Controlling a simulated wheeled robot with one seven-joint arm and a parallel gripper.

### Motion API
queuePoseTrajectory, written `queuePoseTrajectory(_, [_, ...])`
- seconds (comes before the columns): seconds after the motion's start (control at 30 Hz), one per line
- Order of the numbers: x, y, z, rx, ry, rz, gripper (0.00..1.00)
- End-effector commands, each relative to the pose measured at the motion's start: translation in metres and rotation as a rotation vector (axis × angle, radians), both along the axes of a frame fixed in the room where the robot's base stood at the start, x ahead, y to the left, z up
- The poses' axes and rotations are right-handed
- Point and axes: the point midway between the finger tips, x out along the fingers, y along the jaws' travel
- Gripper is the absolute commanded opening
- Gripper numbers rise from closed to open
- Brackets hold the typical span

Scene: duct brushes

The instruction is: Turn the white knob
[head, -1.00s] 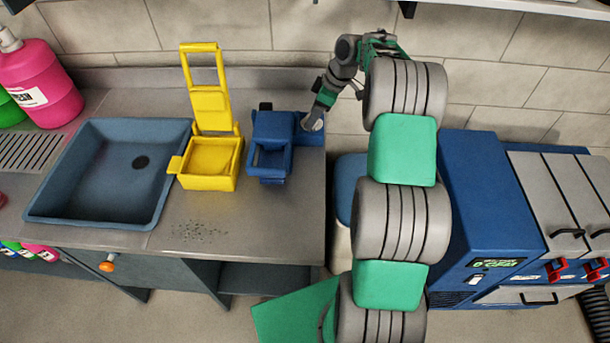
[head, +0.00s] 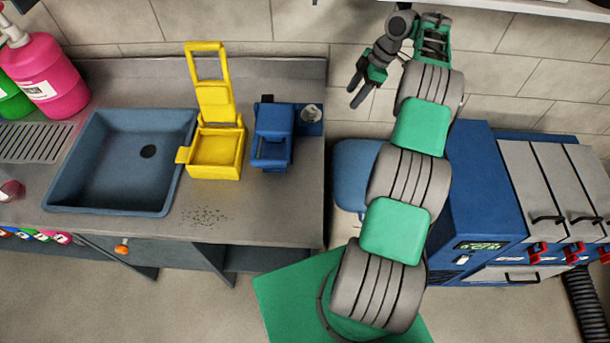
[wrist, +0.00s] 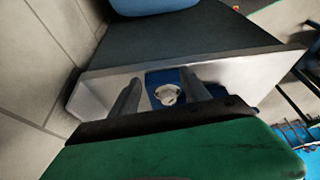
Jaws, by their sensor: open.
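The white knob (head: 311,113) sits on a blue block (head: 313,129) at the back right end of the counter, beside a blue bucket-like container. My gripper (head: 356,97) is open and empty, up and to the right of the knob and apart from it in the head view. In the wrist view the knob (wrist: 168,95) shows between my two fingers (wrist: 160,88), with the blue block around it. The exact turn angle of the knob is too small to read.
A blue container (head: 271,152) and a yellow wringer bucket (head: 215,152) with a raised handle stand left of the knob. A sink (head: 75,160) is farther left. The tiled wall is close behind. A blue machine (head: 480,190) with drawers stands at right.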

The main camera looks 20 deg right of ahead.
Motion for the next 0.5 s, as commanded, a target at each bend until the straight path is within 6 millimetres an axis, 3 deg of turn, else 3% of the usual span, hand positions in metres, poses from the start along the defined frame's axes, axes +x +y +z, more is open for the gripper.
queuePoseTrajectory(0.13, [-0.004, -0.012, 0.004, 0.002, 0.005, -0.015, 0.55])
queuePoseTrajectory(0.5, [-0.007, 0.036, 0.013, 0.039, 0.153, -0.355, 0.55])
